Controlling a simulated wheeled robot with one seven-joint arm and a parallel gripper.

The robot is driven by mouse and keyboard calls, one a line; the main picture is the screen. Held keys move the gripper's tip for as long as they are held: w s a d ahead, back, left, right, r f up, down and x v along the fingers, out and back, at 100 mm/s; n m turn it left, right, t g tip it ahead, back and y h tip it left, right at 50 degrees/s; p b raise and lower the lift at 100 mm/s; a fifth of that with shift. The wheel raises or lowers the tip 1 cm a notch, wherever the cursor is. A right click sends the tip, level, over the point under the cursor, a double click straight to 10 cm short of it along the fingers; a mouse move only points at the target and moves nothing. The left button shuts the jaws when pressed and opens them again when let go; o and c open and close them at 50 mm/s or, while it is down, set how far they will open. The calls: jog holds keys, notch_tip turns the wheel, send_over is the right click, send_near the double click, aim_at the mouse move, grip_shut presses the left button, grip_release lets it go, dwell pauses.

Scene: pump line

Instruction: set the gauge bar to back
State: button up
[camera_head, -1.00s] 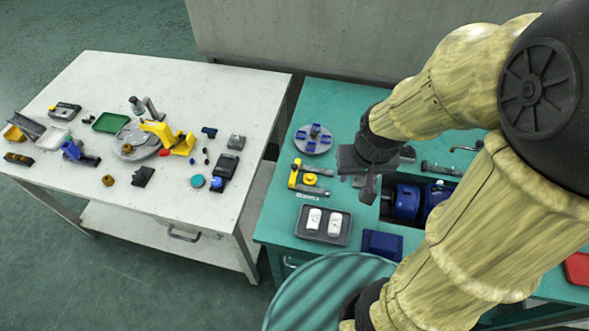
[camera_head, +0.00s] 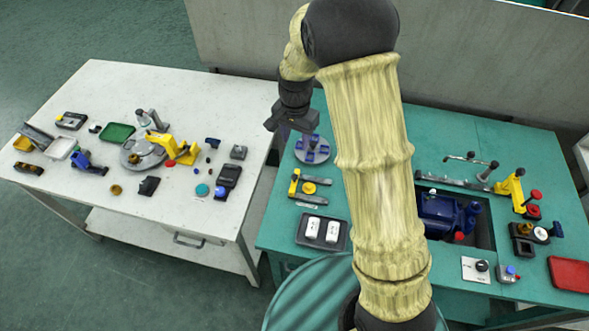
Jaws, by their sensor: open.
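I cannot tell for sure which part is the gauge bar. One candidate is the grey bar (camera_head: 446,182) with a lever (camera_head: 470,159) at the back right of the teal table. Another is the yellow bracket with flat grey bars (camera_head: 309,188) at the left of that table. My gripper (camera_head: 284,122) is open and appears empty. It shows over the gap between the two tables, left of the round tray with blue blocks (camera_head: 312,149). It is apart from both candidates. My arm hides the middle of the teal table.
A blue pump (camera_head: 440,212) sits in a recess of the teal table (camera_head: 510,143). A yellow clamp (camera_head: 515,188) stands to its right. A dark tray with white pieces (camera_head: 322,232) is at front left. The white table (camera_head: 120,210) at left holds many small parts. A wall stands behind.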

aim_at(295, 175)
jog(key=shift+f, duration=0.15)
notch_tip(295, 175, down, 17)
jog(key=p, duration=0.3)
jog(key=shift+f, duration=0.1)
dwell(0.6)
grip_shut()
